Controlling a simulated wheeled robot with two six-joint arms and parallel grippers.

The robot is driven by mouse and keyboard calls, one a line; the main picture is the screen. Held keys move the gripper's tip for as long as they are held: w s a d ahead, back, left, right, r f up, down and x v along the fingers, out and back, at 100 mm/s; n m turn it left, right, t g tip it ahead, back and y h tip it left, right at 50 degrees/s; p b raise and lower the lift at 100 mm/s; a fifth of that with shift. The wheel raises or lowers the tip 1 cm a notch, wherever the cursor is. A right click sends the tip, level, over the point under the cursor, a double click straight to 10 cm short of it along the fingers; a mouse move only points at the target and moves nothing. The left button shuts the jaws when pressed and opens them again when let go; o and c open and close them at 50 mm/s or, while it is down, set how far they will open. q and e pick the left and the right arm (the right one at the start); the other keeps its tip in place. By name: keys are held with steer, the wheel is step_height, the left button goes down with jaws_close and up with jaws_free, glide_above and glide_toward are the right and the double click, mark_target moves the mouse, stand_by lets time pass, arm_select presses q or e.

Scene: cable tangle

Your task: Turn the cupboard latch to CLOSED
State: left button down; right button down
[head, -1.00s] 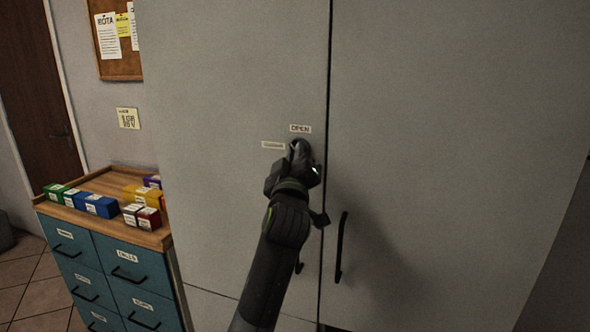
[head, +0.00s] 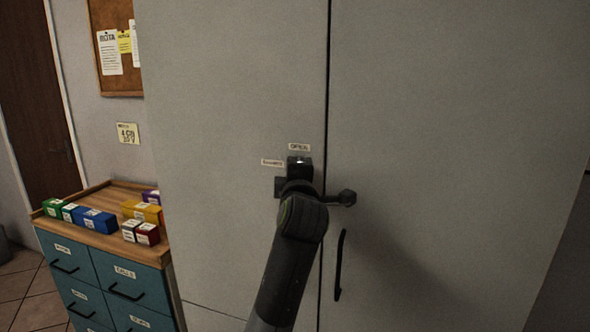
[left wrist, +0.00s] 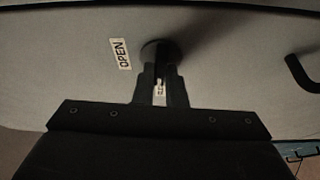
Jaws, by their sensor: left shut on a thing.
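The grey cupboard (head: 235,90) fills the middle and right of the head view. Its OPEN label (head: 299,147) is just above my left gripper (head: 298,170), and the CLOSED label (head: 272,162) is to its upper left. The left wrist view shows my left gripper (left wrist: 161,88) shut on the dark round latch (left wrist: 160,52), with the OPEN label (left wrist: 121,54) beside it. A small white label shows between the fingers. In the head view the gripper hides the latch, so I cannot tell which label it points to. My right gripper is not in view.
A black door handle (head: 340,265) is on the right door, to the right of my arm. A teal drawer cabinet (head: 85,262) stands at the left, with several coloured boxes on its wooden top (head: 112,192). A corkboard (head: 120,72) hangs behind it.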

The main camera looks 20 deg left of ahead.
arm_select(q)
steer(key=shift+n, duration=0.5)
steer(key=c, duration=1.5)
jaws_free()
